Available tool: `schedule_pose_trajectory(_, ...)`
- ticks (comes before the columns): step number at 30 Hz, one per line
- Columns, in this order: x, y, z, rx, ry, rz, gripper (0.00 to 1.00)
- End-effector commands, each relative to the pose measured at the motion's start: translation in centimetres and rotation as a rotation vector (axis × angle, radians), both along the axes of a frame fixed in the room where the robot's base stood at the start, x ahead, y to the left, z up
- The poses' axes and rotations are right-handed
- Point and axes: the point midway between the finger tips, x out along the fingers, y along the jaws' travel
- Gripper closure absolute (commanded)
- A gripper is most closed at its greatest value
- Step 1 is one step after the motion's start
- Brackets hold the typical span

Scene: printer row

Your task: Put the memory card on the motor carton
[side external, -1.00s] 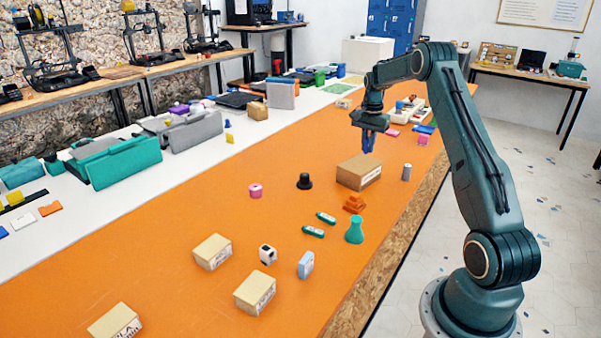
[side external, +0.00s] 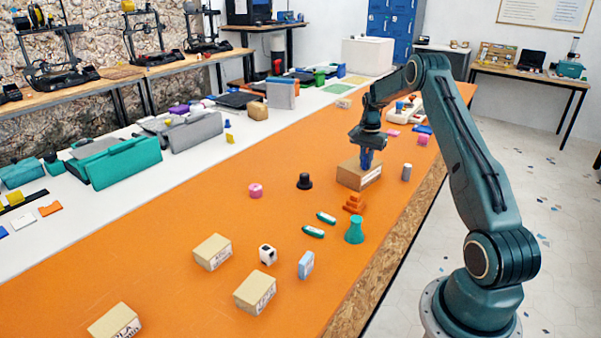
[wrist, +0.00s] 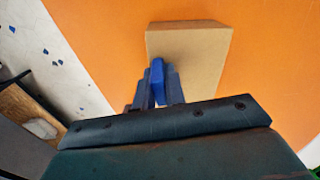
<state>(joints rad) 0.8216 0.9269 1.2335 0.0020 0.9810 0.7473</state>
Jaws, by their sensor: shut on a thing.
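My gripper (side external: 366,163) is shut on a small bright blue piece, which I take for the memory card (wrist: 157,82). In the wrist view the card stands upright between the dark blue fingers (wrist: 158,72). In the side view the fingers hide most of it. A plain brown carton (side external: 352,178) lies directly under the fingertips, and I take it for the motor carton; its label is too small to read. In the wrist view the carton's top (wrist: 192,52) shows just past the fingertips. I cannot tell whether the card touches it.
A grey cylinder (side external: 407,173) stands right of the carton. An orange stepped piece (side external: 354,203) and a teal flask-shaped piece (side external: 354,230) stand in front of it. A black knob (side external: 304,181) stands to the left. Other labelled cartons (side external: 212,252) lie nearer the camera.

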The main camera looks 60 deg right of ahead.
Motion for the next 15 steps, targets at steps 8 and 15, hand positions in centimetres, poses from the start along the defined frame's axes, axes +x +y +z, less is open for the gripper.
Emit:
schedule_pose_trajectory(8, 0.00, 0.00, -0.19, 0.000, 0.000, 0.000, 1.00)
schedule_pose_trajectory(15, 0.00, 0.00, -0.29, 0.000, 0.000, 0.000, 0.66)
